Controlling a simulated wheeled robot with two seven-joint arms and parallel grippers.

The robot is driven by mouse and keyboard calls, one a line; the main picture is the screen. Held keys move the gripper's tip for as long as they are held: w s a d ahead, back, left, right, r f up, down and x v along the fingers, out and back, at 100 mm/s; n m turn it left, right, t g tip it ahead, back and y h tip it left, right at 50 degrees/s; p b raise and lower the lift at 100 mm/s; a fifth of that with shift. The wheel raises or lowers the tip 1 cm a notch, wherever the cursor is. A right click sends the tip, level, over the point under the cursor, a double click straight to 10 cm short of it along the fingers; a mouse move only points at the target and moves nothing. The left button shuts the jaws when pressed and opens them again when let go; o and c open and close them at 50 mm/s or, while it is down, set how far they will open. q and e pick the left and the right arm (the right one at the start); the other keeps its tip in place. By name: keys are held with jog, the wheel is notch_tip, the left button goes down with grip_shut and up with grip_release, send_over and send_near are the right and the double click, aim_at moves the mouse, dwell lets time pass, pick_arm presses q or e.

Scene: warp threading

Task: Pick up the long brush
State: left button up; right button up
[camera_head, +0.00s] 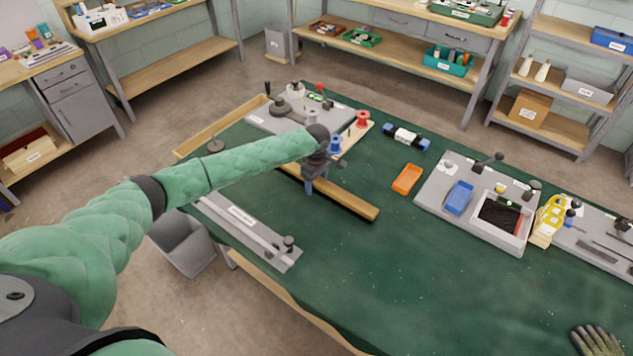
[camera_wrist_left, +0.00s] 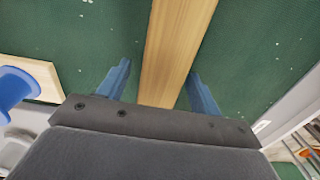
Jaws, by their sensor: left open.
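The long brush is a long pale wooden bar (camera_head: 350,200) on the green table, with a dark underside along its front edge. It runs diagonally from under my left arm toward the table's middle. My left gripper (camera_head: 309,192) is over the bar and hides part of it. In the left wrist view the bar (camera_wrist_left: 178,45) passes between the two blue-grey fingers of the gripper (camera_wrist_left: 160,85), with a gap on each side. The gripper is open. I cannot tell how far down the fingers reach. My right gripper is not in view.
A grey rail plate (camera_head: 245,228) lies left of the brush. A spool board with a blue spool (camera_head: 335,143) and red spool (camera_head: 362,118) stands behind. An orange tray (camera_head: 407,179) and a grey station (camera_head: 440,200) are to the right. The green table's front middle (camera_head: 400,270) is clear.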

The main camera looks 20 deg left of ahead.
aim_at(320, 181)
pick_arm(q)
jog(key=shift+f, duration=0.2)
jog(key=c, duration=1.3)
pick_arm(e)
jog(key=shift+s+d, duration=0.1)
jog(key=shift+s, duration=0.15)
pick_arm(q)
jog(key=shift+r, duration=0.2)
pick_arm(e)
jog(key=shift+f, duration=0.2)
